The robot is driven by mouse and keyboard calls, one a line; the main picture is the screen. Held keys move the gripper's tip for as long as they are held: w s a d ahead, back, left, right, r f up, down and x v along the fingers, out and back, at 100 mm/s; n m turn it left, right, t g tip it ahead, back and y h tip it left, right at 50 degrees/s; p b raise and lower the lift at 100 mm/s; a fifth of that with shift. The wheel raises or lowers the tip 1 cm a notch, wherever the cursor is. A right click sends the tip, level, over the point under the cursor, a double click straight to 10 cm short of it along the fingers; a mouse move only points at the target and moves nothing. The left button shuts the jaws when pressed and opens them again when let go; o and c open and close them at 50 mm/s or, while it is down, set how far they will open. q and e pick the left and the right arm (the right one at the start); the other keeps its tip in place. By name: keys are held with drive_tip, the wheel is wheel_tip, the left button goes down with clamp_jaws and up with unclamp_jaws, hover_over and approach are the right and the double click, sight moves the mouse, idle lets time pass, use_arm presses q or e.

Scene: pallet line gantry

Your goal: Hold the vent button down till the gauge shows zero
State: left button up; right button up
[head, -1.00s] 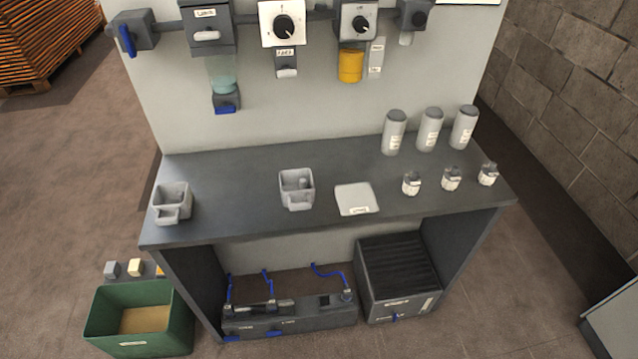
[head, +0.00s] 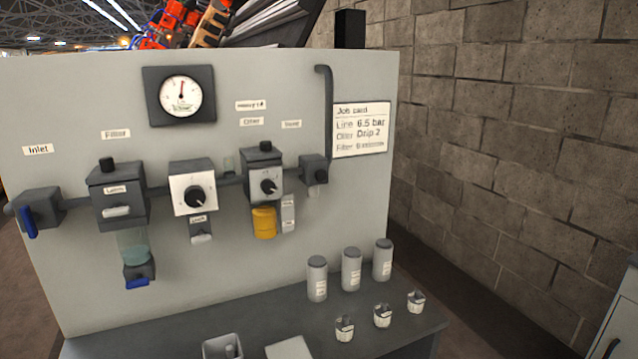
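The gauge (head: 180,96) is a round white dial in a dark square housing, high on the grey panel. Its needle points about straight up; the scale numbers are too small to read. I cannot tell for sure which part is the vent button. A small dark unit (head: 314,172) sits at the right end of the pipe line, under a small label (head: 291,124) I cannot read clearly. Black knobs also stand on top of the filter unit (head: 118,196) and the oiler unit (head: 263,176). Neither of my grippers is in view.
The inlet valve (head: 42,210) with a blue handle is at the left. A job card (head: 360,130) reads Line 6.5 bar. A block wall rises at the right.

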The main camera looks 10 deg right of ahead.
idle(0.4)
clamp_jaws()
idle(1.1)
